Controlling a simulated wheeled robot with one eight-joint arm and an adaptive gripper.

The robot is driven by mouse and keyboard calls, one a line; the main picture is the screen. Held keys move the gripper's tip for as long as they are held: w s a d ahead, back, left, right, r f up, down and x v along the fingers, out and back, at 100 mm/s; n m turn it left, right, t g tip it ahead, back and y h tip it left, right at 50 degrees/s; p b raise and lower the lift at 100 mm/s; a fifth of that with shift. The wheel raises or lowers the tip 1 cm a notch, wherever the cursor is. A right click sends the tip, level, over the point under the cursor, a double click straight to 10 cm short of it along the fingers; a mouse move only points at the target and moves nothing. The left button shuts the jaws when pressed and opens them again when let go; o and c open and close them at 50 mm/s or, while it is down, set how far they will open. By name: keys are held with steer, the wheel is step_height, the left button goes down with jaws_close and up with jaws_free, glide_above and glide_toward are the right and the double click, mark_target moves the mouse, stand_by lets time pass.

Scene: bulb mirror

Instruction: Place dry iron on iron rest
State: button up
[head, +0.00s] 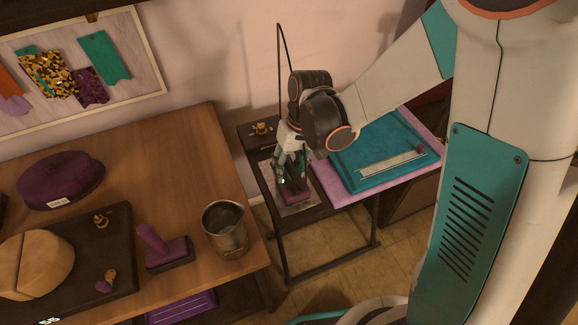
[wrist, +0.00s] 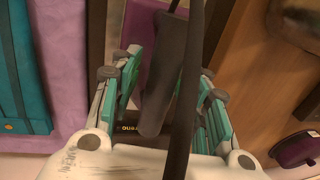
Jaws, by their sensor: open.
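The dry iron (head: 294,196) has a purple body and sits low on a shiny metal plate, apparently the iron rest (head: 302,209), on the small dark stand. My gripper (head: 290,180) is directly above the iron, pointing down. In the wrist view the iron's dark handle (wrist: 161,88) lies between my open gripper's (wrist: 168,72) fingers, with visible gaps at the sides. The purple body (wrist: 139,38) shows beyond the handle. A black cord (wrist: 187,90) crosses in front of the view. Full contact between iron and plate is partly hidden.
A teal pad (head: 365,150) on a lilac board lies right of the stand. The wooden table (head: 190,150) at left holds a metal jug (head: 225,228), a purple handled tool (head: 163,250) and a purple cushion-like item (head: 60,178). Floor shows below the stand.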

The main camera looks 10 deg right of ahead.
step_height(320, 180, up, 12)
steer(key=d+p, duration=0.2)
steer(key=p, duration=0.2)
steer(key=s+d+r+m+t+h, duration=0.2)
steer(key=s+d+r+t, duration=0.5)
steer(key=s+d+r, duration=0.4)
steer(key=shift+s+d+m+t, duration=0.4)
steer(key=shift+s+d+m, duration=0.05)
steer(key=shift+d+m, duration=0.15)
stand_by(2.0)
